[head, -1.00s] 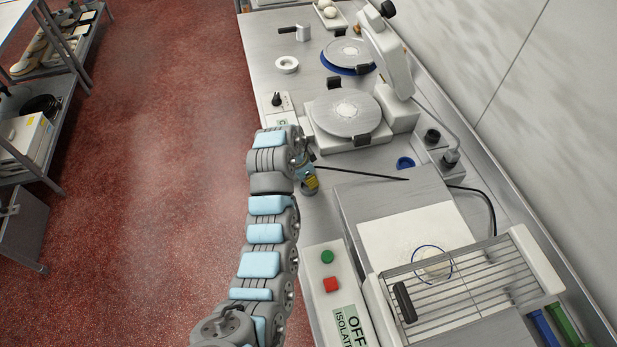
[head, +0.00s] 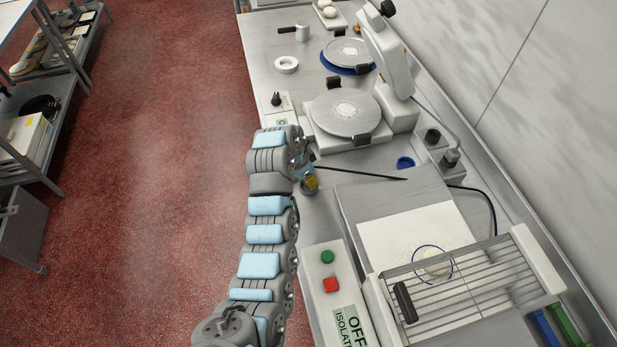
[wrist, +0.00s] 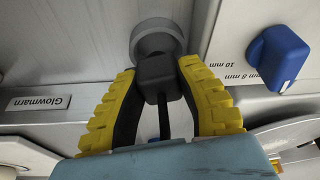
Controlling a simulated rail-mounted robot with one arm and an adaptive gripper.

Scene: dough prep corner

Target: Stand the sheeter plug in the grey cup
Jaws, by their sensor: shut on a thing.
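The sheeter plug (wrist: 157,74) is a dark block with a black cord, between my yellow-padded fingers in the wrist view. My gripper (wrist: 158,88) is shut on it; in the head view my gripper (head: 311,182) is small and partly covered by my wrist. The grey cup (wrist: 157,27) is a round grey ring just beyond the plug, whose far end overlaps the cup's near rim in the picture. I cannot tell whether the plug is inside or above it. In the head view the cup (head: 306,190) shows only in part by my fingertips.
The sheeter (head: 392,203) with its wire guard (head: 460,285) stands right of my gripper. A black cord (head: 365,173) runs over the counter. A blue round item (head: 405,162) lies farther right. A blue knob (wrist: 283,57) shows in the wrist view.

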